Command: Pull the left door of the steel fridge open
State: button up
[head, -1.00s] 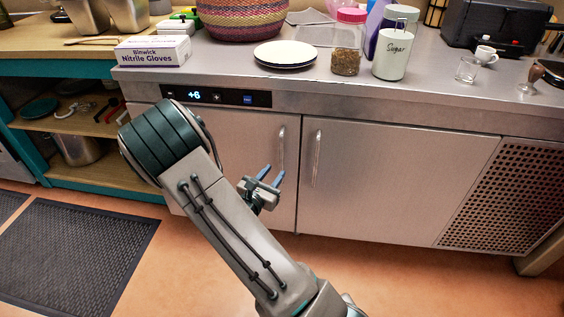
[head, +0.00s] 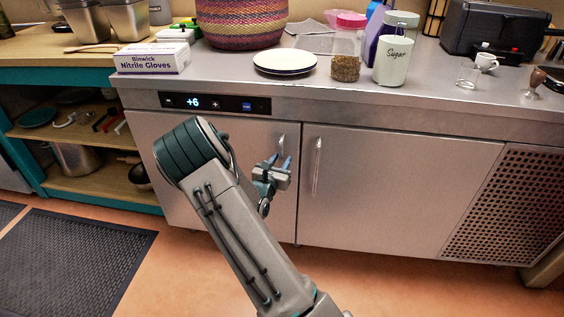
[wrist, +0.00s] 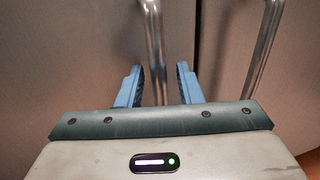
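The steel fridge is built in under the counter and has two doors, both closed. Its left door (head: 244,205) has a vertical bar handle (head: 282,150) near its right edge. My gripper (head: 281,163) is in front of that handle's lower part, partly covering it in the head view. In the wrist view, my gripper (wrist: 159,86) has its two blue fingers apart, with the left door's handle (wrist: 152,30) ahead between the fingertips. I cannot tell whether the fingers touch it. The right door (head: 400,190) has its own handle (head: 317,165), also seen at right in the wrist view (wrist: 265,45).
The steel counter (head: 330,95) above holds a glove box (head: 152,58), plates (head: 285,60), a sugar canister (head: 394,62) and a toaster (head: 495,35). A vent grille (head: 515,205) is at right. An open shelf (head: 90,130) and a dark mat (head: 75,260) are at left.

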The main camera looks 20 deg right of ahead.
jog(key=shift+w+d, duration=0.3)
grip_shut()
